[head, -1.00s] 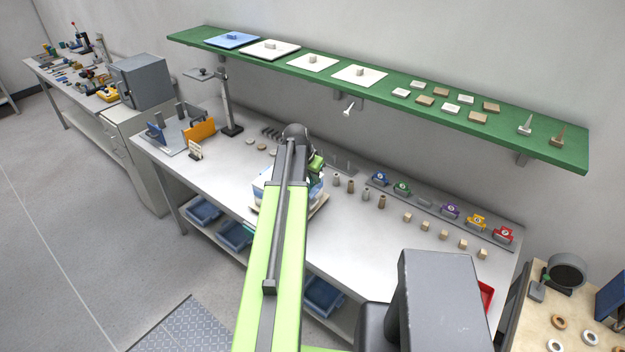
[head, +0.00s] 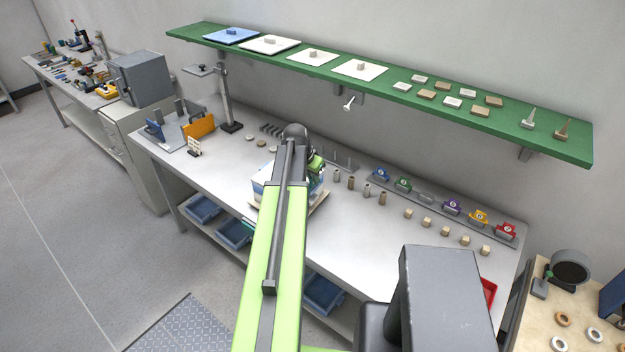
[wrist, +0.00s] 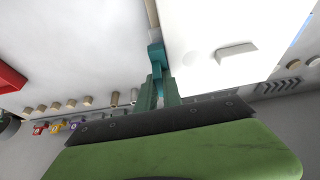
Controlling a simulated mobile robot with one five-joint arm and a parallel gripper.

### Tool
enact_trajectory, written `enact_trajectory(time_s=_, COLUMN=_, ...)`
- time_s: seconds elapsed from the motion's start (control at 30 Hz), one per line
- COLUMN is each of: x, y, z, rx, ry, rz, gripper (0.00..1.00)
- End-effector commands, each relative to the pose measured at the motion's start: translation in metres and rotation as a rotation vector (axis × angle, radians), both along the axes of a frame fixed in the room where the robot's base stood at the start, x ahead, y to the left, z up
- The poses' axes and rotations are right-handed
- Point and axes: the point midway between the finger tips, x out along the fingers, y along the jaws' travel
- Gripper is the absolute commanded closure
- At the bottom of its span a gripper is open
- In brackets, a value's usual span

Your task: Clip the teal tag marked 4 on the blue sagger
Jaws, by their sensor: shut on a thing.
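My gripper (wrist: 159,88) is shut on the teal tag (wrist: 156,56), which stands out beyond the green fingertips in the wrist view. The tag is beside the edge of a white slab with a raised grip (wrist: 236,51); I cannot tell whether it touches or is clipped on. The tag's number is not readable. In the head view the blue and white sagger (head: 261,188) sits on the bench, mostly hidden behind my arm. My gripper's fingertips are hidden there too.
A rack at the back right of the bench holds several coloured tags, with a bare place between the green tag (head: 402,184) and the purple tag (head: 452,206). Small blocks (head: 427,222) stand in front. A green shelf (head: 395,72) overhangs the bench.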

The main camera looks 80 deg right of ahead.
Motion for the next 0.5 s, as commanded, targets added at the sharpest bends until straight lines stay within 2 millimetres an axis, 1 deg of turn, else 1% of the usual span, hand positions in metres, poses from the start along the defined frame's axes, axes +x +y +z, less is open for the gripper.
enact_trajectory(time_s=0.5, x=-0.0010, y=-0.0002, z=-0.0118, rx=0.000, ry=0.000, rz=-0.001, gripper=1.00)
